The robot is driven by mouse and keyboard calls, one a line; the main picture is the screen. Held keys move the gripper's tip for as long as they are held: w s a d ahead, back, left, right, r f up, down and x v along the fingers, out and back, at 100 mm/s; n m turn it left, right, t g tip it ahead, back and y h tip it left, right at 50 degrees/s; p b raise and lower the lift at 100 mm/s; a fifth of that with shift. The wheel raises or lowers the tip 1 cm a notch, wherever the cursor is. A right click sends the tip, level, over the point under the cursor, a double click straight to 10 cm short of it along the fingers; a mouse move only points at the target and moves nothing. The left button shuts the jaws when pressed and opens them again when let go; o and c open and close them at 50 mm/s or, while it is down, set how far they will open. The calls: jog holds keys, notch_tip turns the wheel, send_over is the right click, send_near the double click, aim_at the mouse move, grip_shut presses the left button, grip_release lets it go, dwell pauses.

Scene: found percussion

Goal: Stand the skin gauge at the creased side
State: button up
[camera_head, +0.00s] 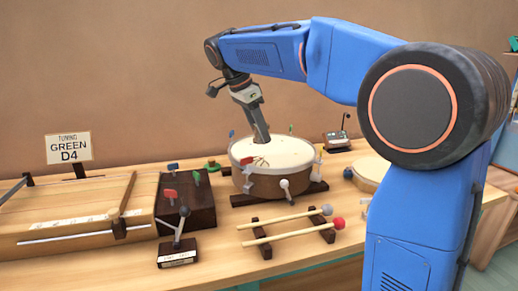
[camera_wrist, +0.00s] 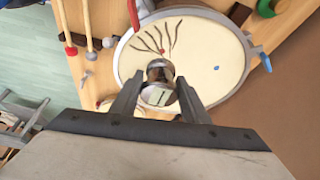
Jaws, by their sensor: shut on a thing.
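The skin gauge (camera_wrist: 158,78), a small round metallic piece with a pale face, sits between the two fingers of my gripper (camera_wrist: 158,98) in the wrist view. My gripper is shut on it. In the head view my gripper (camera_head: 262,138) points down over the left-back part of the drum (camera_head: 278,186), and the gauge cannot be made out there. The drum's cream skin (camera_wrist: 203,88) bears a fan of dark crease lines (camera_wrist: 160,38) just beyond the gauge in the wrist view. A blue dot (camera_wrist: 216,68) is on the skin. I cannot tell whether the gauge touches the skin.
Coloured tuning pegs, including a blue one (camera_wrist: 262,58), ring the drum. Two mallets (camera_head: 285,220) lie on dark rests in front. A sign reading "TUNING GREEN D4" (camera_head: 69,148) stands behind a wooden stringed box (camera_head: 75,212). A small device (camera_head: 337,139) stands behind right.

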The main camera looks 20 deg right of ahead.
jog(key=shift+f, duration=2.7)
jog(key=o, duration=1.3)
jog(key=shift+f, duration=0.1)
jog(key=v, duration=1.2)
